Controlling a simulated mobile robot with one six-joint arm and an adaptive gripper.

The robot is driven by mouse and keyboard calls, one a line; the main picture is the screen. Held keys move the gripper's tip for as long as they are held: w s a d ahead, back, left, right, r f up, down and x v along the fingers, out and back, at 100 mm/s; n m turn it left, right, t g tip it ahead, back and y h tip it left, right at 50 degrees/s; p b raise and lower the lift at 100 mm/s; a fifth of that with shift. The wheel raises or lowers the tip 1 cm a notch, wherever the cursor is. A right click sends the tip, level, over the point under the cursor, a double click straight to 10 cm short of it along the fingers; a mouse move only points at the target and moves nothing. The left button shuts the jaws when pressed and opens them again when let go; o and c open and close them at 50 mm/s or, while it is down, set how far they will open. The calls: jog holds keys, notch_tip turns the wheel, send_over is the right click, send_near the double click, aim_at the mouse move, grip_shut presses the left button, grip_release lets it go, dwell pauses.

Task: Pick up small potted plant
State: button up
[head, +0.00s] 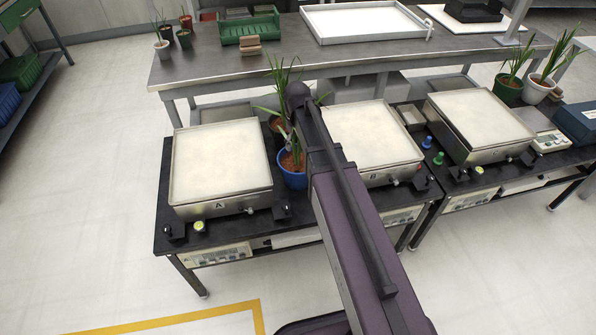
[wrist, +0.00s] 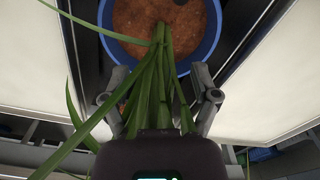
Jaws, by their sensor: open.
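A plant in a blue pot (head: 293,180) stands between the two white-topped weighing platforms on the near black bench, partly hidden by my arm. In the wrist view the blue pot (wrist: 218,30) shows from above, with brown soil and long green leaves (wrist: 160,75). My gripper (wrist: 161,82) is open, with one finger on each side of the leaves. Its fingertips appear near the pot's lower rim; I cannot tell whether they touch it. In the head view my arm hides the fingers.
Platform A (head: 220,163) is left of the pot and platform B (head: 370,143) is right. Another plant (head: 278,123) stands just behind. Several small pots (head: 162,48) stand on the rear table's left. A green pot (head: 507,89) and a white pot (head: 537,90) stand at the right.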

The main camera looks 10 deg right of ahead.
aim_at(298, 166)
jog(key=shift+f, duration=0.1)
jog(key=shift+s+f+b, duration=0.15)
jog(key=shift+f+b, duration=2.35)
jog(key=shift+b, duration=0.15)
grip_shut()
